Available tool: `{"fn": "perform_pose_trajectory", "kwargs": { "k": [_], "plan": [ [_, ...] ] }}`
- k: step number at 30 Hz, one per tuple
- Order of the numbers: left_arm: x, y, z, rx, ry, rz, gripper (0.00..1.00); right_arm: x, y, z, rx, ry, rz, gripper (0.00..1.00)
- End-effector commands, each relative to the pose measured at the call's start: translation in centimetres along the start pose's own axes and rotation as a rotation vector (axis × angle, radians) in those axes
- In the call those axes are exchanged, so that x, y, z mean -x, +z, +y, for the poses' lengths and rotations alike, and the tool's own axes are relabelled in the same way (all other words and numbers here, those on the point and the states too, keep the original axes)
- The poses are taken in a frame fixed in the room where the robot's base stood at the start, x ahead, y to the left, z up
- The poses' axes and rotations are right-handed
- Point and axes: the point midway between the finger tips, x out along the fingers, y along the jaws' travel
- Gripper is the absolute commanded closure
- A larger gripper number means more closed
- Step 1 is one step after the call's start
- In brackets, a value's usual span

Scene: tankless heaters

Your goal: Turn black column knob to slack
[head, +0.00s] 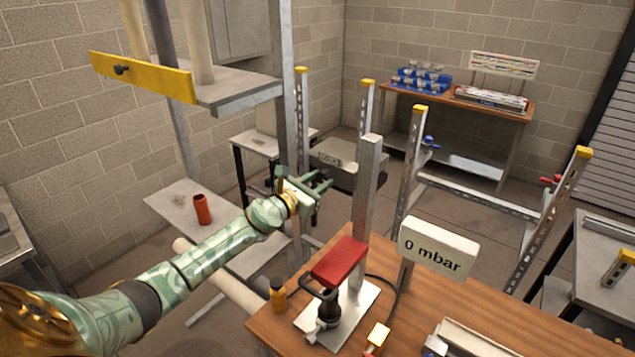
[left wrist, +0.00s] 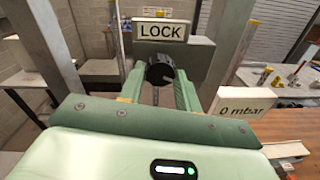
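In the left wrist view a black round knob (left wrist: 160,72) sits below a white sign (left wrist: 163,30) reading LOCK, on a grey box (left wrist: 195,58). My left gripper (left wrist: 160,84) is open, with one green finger on each side of the knob; I cannot tell whether they touch it. In the head view my left gripper (head: 328,181) reaches toward the grey box (head: 350,174) with the sign (head: 327,157), whose text is hard to read there. The knob is hidden in that view. My right gripper is not in view.
A yellow panel (head: 140,77) with another black knob is upper left. An orange cup (head: 202,209) stands on a grey shelf.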

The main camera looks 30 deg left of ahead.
Motion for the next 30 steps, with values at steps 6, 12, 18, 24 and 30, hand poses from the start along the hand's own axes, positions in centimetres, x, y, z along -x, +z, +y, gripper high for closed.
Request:
{"fn": "perform_pose_trajectory", "kwargs": {
  "k": [6,12,18,24,30],
  "plan": [
    [0.02,0.00,0.01,0.001,0.000,0.000,0.92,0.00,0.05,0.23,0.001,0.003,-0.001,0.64],
    [0.03,-0.02,0.01,0.027,0.000,-0.001,0.92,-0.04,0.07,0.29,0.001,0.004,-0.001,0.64],
    [0.03,-0.03,0.03,0.118,0.002,-0.006,0.92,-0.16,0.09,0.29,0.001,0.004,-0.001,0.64],
    [0.02,-0.04,-0.02,0.280,0.003,-0.013,0.92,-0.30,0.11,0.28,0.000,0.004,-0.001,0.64],
    [0.02,-0.03,-0.03,0.471,0.004,-0.022,0.92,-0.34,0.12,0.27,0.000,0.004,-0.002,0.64]
  ]
}}
